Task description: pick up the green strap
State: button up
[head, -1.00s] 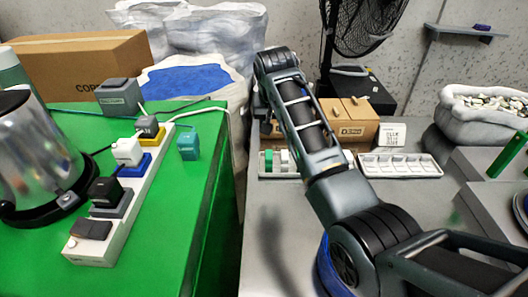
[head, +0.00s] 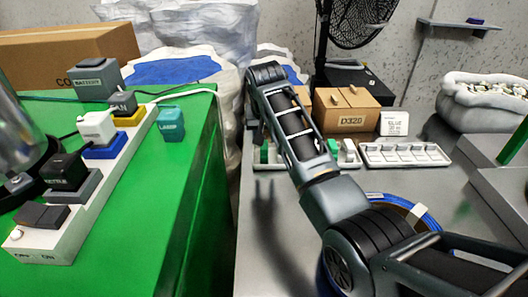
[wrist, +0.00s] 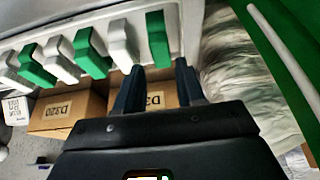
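In the wrist view, several green and white straps stand in a row along a white rack (wrist: 185,25). A green strap (wrist: 157,40) is at the right end, with a white one beside it and another green strap (wrist: 90,50) further left. My gripper (wrist: 160,84) is open and empty, its two fingers just below the end green strap in the picture and apart from it. In the head view, the rack's green strap (head: 264,153) shows left of my arm.
A blue cable coil (head: 425,215) lies partly behind my arm. The green table (head: 165,215) holds a power strip (head: 45,242) at left.

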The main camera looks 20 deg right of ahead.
aim_at(264, 151)
jog(key=b+x, duration=0.1)
jog(key=x, duration=0.5)
jog(key=shift+a, duration=0.1)
jog(key=c, duration=0.7)
jog(key=shift+r, duration=0.1)
